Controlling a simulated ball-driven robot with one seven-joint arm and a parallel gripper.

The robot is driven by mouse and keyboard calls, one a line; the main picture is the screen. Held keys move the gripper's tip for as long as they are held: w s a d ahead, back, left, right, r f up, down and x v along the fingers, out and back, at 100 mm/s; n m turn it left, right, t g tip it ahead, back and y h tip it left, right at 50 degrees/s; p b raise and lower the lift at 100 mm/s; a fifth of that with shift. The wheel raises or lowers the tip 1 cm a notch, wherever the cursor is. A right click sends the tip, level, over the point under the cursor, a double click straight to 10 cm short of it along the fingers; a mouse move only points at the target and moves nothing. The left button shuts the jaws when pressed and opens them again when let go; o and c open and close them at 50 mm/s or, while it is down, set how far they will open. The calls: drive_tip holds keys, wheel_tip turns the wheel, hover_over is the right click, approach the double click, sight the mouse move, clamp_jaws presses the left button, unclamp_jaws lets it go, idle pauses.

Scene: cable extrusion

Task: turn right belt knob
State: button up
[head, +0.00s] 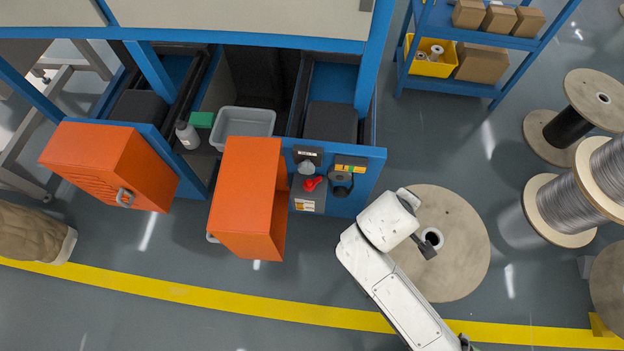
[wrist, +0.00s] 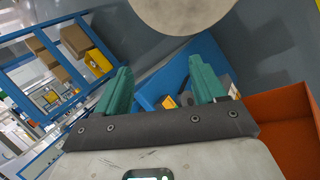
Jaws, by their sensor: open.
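A blue control panel (head: 365,165) stands at the right end of the machine in the head view. It carries a grey knob (head: 306,167), a red switch (head: 313,183) and a dark round knob (head: 341,187) at the right, below a yellow label. I cannot tell which of them is the belt knob. My gripper (head: 426,246) is to the right of and below the panel, apart from it, over a wooden spool. In the wrist view its green fingers (wrist: 160,66) are spread with nothing between them. Part of the blue panel (wrist: 157,82) shows behind them; the knobs are mostly hidden.
An open orange door (head: 245,200) stands just left of the panel, and another orange door (head: 105,165) is farther left. A large wooden spool (head: 460,265) lies below my gripper. A blue shelf (head: 440,22) with boxes is at the upper right. Floor between panel and shelf is clear.

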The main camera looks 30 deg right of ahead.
drive_tip(key=w+a+f+n+t+h+b, duration=0.2)
drive_tip(key=w+f+n+h+b, duration=0.1)
drive_tip(key=w+f+n+b, duration=0.15)
drive_tip(key=n+t+h+b, duration=0.1)
drive_tip(key=n+t+b, duration=0.8)
drive_tip(key=n+t, duration=0.3)
approach(308, 171)
drive_tip(key=shift+n+g, duration=0.25)
drive_tip(key=shift+g, duration=0.35)
drive_tip(key=x, duration=0.3)
drive_tip(key=b+x, duration=0.1)
drive_tip(key=x, duration=0.2)
drive_tip(key=r+b+x, duration=0.1)
drive_tip(key=x, duration=0.2)
drive_tip(key=shift+w, duration=0.4)
drive_tip(key=c, duration=1.1)
